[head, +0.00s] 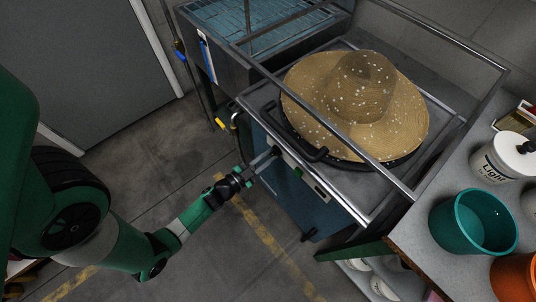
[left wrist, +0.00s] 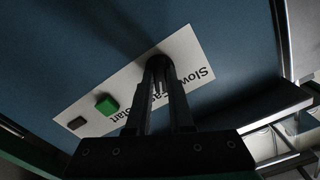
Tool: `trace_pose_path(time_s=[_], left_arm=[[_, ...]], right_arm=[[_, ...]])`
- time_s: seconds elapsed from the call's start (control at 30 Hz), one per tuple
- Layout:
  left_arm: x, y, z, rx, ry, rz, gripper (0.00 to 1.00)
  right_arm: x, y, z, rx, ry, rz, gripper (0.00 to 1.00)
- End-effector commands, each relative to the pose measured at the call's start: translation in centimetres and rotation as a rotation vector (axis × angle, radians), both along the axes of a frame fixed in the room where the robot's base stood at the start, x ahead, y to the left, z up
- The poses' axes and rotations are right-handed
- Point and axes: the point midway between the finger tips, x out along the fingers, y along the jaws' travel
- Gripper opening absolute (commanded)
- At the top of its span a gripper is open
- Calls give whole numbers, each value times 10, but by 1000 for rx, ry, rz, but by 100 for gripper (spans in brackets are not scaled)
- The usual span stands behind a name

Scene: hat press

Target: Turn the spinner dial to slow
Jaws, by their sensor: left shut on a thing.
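The spinner dial (left wrist: 160,63) is a dark knob on a white label panel (left wrist: 185,50) on the blue front of the hat press. The panel reads "Slow" on the right, with partly hidden "Fast" and "Start" words. My left gripper (head: 270,156) reaches the press front from the left in the head view. In the left wrist view its two dark fingers (left wrist: 160,72) are shut on the dial and cover most of it, so I cannot tell its setting. A green button (left wrist: 107,105) and a small black control (left wrist: 76,122) sit left of the dial. My right gripper is not seen.
A straw hat (head: 358,95) with white specks lies on the press, inside a metal frame (head: 330,130). A table (head: 425,232) at the right holds a teal bucket (head: 472,222), a white "Light" tub (head: 500,160) and an orange pot (head: 515,278). The floor (head: 225,255) below my left arm is clear.

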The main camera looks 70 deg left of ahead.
Motion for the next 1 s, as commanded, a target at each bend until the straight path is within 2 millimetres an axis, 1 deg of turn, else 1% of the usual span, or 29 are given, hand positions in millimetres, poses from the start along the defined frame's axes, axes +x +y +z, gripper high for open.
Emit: trace_pose_path(time_s=[0.03,0.4,0.7,1.0], left_arm=[[0,0,3,-37,-11,1,0],[0,0,2,-360,-139,1,0],[0,0,2,-625,-244,1,0],[0,0,1,-876,-343,1,0]], right_arm=[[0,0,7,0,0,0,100],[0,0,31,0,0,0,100],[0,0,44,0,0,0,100],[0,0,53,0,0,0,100]])
